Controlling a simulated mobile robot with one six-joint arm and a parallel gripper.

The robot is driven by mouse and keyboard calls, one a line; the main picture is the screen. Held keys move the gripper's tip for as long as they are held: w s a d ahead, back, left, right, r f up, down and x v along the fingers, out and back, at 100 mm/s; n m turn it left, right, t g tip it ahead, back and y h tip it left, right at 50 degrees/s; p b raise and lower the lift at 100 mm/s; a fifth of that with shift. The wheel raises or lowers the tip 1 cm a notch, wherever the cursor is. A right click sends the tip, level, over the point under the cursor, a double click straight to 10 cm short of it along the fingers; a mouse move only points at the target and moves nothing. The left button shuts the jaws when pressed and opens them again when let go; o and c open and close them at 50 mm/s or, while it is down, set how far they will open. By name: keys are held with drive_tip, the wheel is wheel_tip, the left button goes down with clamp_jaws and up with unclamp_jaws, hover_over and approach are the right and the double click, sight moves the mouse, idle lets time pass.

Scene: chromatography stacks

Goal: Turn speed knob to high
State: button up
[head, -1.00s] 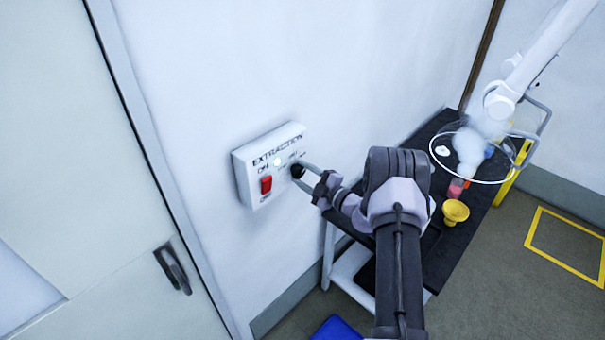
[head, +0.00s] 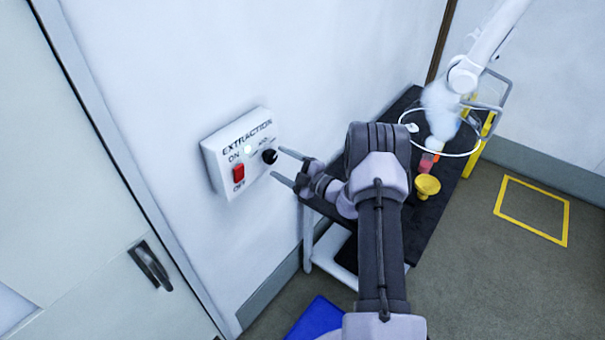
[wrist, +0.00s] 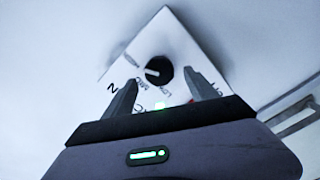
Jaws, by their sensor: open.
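The extraction box (head: 225,160) is mounted on the wall, with a black round speed knob (head: 269,156) on its right side. In the wrist view the knob (wrist: 159,70) shows a pale pointer mark aimed left, towards the HIGH and MID lettering; which label it meets exactly is too small to tell. My gripper (head: 277,162) is open and empty, its fingers apart and pointing at the box just right of the knob. In the wrist view the knob appears beyond and between the fingertips, apparently not touched.
A red rocker switch (head: 239,173) and a lit indicator (head: 247,149) sit left of the knob. A black-topped bench (head: 425,210) at right holds a yellow funnel (head: 427,186) and colored vessels. A door handle (head: 150,266) is at lower left.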

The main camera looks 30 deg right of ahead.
drive_tip(key=v, duration=1.4)
drive_tip(key=shift+b, duration=0.35)
drive_tip(key=shift+r, duration=0.1)
